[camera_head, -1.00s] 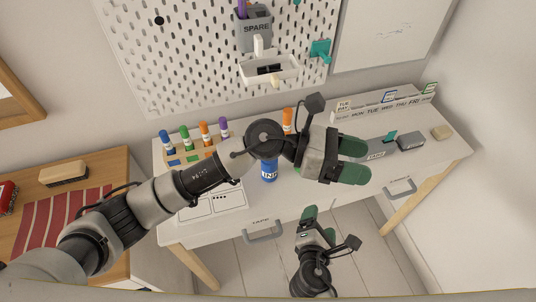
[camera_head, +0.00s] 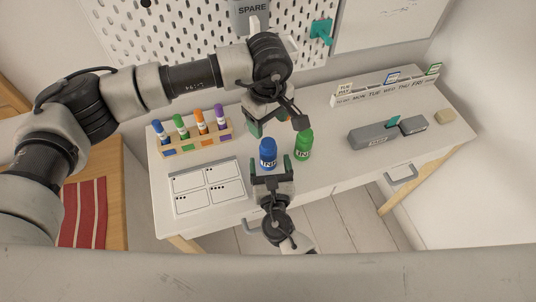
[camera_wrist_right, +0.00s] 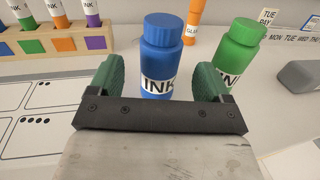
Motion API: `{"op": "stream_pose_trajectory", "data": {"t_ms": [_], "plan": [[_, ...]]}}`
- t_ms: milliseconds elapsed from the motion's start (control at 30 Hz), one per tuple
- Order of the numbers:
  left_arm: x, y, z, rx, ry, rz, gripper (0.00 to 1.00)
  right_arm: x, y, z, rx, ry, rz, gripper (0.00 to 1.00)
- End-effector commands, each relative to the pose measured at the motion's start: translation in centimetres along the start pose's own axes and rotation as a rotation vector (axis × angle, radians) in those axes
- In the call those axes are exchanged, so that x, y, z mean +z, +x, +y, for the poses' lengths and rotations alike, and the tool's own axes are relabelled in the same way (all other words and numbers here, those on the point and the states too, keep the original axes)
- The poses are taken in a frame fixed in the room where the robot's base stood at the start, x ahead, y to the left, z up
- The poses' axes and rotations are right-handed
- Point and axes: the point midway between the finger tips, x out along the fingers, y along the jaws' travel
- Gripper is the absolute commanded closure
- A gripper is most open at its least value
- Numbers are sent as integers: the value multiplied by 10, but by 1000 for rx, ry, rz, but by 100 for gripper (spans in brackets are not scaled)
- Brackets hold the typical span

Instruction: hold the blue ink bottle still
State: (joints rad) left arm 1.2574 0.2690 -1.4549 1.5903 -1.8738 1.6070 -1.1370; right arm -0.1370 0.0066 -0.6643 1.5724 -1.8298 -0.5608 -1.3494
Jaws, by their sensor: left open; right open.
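The blue ink bottle (camera_head: 268,154) stands upright on the white desk, left of a green ink bottle (camera_head: 304,146). My right gripper (camera_head: 270,169) is open at the near side of the blue bottle. In the right wrist view, the blue bottle (camera_wrist_right: 160,60) stands between and just ahead of the green fingertips (camera_wrist_right: 157,80), with a gap visible on both sides. My left gripper (camera_head: 268,123) is open above the desk, behind the two bottles. Part of its jaws is hidden by its own wrist.
A wooden rack (camera_head: 197,141) with several small coloured ink bottles stands at left. An orange glue bottle (camera_wrist_right: 194,22) stands behind the blue one. A panelled sheet (camera_head: 209,186) lies at left. A grey case (camera_head: 372,135) is at right. Desk between the green bottle and case is clear.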

Motion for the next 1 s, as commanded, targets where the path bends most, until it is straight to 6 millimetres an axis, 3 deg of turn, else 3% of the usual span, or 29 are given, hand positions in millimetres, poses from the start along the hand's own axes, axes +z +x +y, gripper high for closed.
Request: {"op": "stream_pose_trajectory", "data": {"t_ms": [233, 633, 1000], "plan": [[0, 0, 0, 1, 0, -2, 37, 0, 32, 0, 0, 1, 0, 21], [1, 0, 0, 1, 0, -2, 37, 0, 38, 0, 0, 2, 1, 21], [1, 0, 0, 1, 0, -2, 37, 0, 38, 0, 0, 2, 1, 78]]}}
